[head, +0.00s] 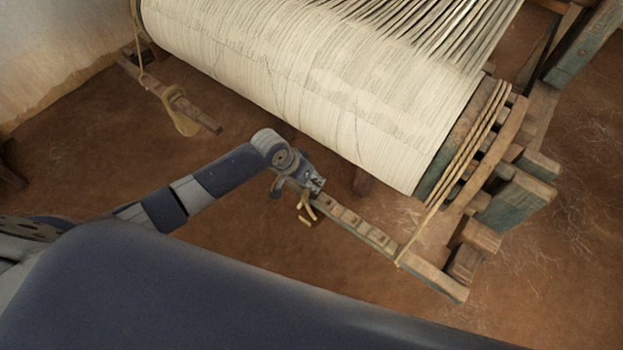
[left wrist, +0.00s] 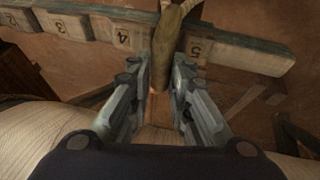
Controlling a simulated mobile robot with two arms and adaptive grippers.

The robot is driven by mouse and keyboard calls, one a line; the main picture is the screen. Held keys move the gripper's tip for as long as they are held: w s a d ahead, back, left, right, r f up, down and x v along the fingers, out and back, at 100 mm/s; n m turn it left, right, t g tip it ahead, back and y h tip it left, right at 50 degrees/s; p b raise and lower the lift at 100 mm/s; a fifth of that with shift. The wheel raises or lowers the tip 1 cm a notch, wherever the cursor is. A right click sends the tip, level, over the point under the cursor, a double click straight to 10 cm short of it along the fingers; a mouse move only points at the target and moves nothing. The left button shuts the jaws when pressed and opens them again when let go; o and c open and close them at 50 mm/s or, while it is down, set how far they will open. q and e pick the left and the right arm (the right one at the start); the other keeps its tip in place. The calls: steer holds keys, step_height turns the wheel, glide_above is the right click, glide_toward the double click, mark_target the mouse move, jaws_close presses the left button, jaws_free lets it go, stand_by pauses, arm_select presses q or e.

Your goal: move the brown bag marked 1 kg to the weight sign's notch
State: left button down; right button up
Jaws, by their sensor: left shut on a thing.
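A small tan piece (head: 306,207) hangs below the gripper in the head view. I see no weight sign. My right gripper is not in view.
The large cloth roll (head: 320,80) lies close behind the bar. Ropes (head: 470,160) run to the bar's right end, beside wooden loom parts (head: 515,200). Bare earth floor is open in front.

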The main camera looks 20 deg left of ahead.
arm_select(q)
steer(key=shift+f, duration=0.1)
stand_by(0.9)
steer(key=c, duration=1.4)
jaws_free()
steer(key=shift+f, duration=0.1)
steer(key=shift+s+f, duration=0.1)
steer(key=shift+s, duration=0.05)
steer(key=v, duration=1.2)
